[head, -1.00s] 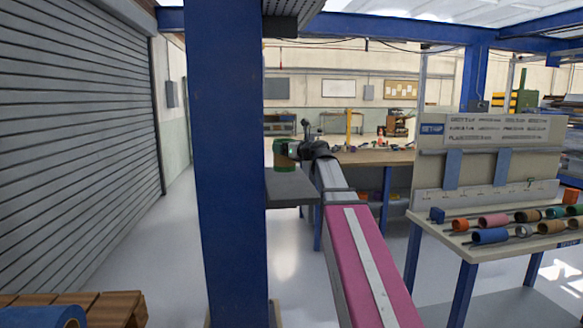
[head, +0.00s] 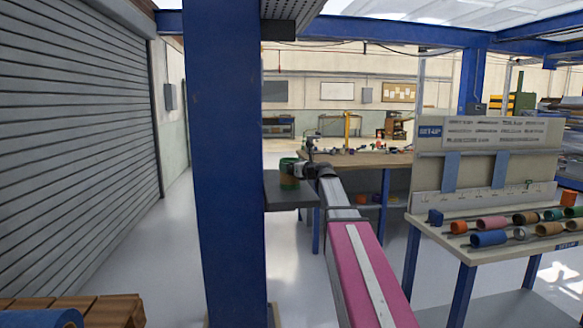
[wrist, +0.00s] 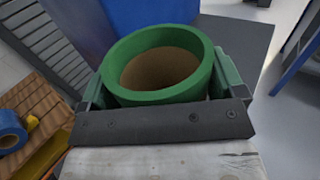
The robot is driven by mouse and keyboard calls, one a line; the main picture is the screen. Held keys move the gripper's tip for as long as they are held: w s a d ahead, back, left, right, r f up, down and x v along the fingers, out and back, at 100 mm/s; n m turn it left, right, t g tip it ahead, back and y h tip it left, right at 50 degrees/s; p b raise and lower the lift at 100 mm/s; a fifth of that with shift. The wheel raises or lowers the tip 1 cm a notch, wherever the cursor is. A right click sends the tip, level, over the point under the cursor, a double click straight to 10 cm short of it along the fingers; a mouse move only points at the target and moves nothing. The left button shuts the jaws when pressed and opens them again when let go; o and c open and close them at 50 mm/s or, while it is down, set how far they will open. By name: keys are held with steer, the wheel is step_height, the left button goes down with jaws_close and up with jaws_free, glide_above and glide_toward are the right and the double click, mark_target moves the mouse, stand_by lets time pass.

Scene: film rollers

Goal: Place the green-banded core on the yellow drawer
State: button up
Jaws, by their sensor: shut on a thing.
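The green-banded core (head: 289,172) is a short upright tube with a green rim and a brown inside. It also shows large in the wrist view (wrist: 160,75). My gripper (head: 302,170) is shut on it, with a green jaw on each side of the tube in the wrist view. The core is over the dark grey shelf (head: 290,197) beside the blue column; I cannot tell whether it touches the shelf. A yellow strip (wrist: 48,158) shows at the lower left of the wrist view, partly cut off; I cannot tell whether it is the yellow drawer.
A thick blue column (head: 230,170) stands left of the shelf. A rack of coloured rollers (head: 490,238) on a blue-legged stand is to the right. A wooden pallet (head: 105,308) with a blue roll (head: 45,318) is at lower left. A workbench (head: 370,158) stands behind.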

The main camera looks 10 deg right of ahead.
steer(key=o, duration=0.7)
steer(key=shift+f, duration=0.1)
steer(key=v, duration=1.2)
steer(key=shift+w+a+f, duration=0.2)
steer(key=shift+w+f, duration=0.15)
steer(key=shift+f, duration=0.1)
steer(key=shift+w+a+f, duration=0.2)
steer(key=shift+w+f, duration=0.1)
steer(key=shift+f, duration=0.2)
steer(key=x, duration=0.5)
steer(key=shift+w, duration=0.1)
steer(key=shift+r+x, duration=0.2)
steer(key=shift+x, duration=1.15)
steer(key=shift+r+x, duration=0.15)
steer(key=shift+x, duration=1.2)
